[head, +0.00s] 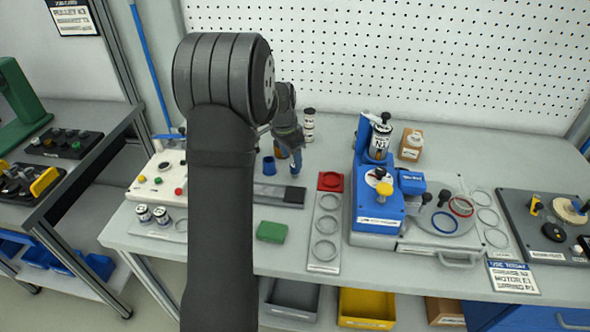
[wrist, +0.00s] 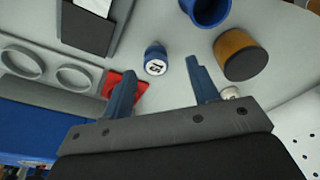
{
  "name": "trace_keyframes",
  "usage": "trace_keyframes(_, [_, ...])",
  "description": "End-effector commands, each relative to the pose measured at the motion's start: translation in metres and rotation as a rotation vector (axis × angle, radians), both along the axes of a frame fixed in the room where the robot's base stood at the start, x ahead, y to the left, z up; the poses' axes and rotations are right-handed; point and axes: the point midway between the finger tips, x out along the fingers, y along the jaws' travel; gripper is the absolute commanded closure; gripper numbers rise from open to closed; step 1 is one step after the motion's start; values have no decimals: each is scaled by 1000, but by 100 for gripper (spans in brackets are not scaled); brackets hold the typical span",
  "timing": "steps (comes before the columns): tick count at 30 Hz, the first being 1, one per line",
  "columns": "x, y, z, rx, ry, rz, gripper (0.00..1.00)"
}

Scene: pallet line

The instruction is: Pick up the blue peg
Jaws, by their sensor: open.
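The blue peg (wrist: 155,51) stands on the grey table in the wrist view, its white end with dark marks facing the camera. My gripper (wrist: 158,66) is open, with one finger to each side of the peg in that view. The peg appears just beyond the fingertips, and I see no contact. In the head view my gripper (head: 296,170) points down over the table, right of a blue cup (head: 268,166). I cannot make out the peg separately from the fingers there. The blue cup also shows at the top of the wrist view (wrist: 207,10).
An orange-brown cylinder with a dark top (wrist: 240,57) stands close to the right finger. A dark tray (head: 292,195) and a red square (head: 331,181) above a strip of rings lie near the gripper. A blue machine (head: 376,213) stands to the right, a green block (head: 271,231) in front.

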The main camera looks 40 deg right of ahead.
Motion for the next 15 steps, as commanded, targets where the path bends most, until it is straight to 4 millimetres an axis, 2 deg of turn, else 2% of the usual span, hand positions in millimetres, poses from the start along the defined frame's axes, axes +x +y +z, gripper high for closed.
trace_keyframes(9, [-7,-10,-43,3,3,0,46])
trace_keyframes(15, [-7,-10,-45,0,0,0,46])
